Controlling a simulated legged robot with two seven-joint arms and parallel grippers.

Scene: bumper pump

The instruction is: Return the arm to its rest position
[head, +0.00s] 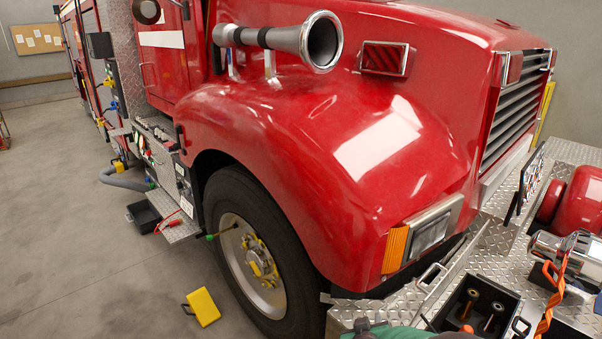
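Dark parts at the bottom edge, beside a green patch, seem to belong to my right gripper (365,326). They are cut off by the frame, so I cannot see whether its fingers are open or shut, or whether it holds anything. It is low in front of the fire truck's diamond-plate bumper (346,312). My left gripper and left arm are not in view.
A red fire truck (300,130) fills the middle, with a large front wheel (262,255). On the bumper are an open dark compartment (480,305) and a silver cylinder (570,255) with an orange strap. A yellow block (203,307) lies on clear floor at left.

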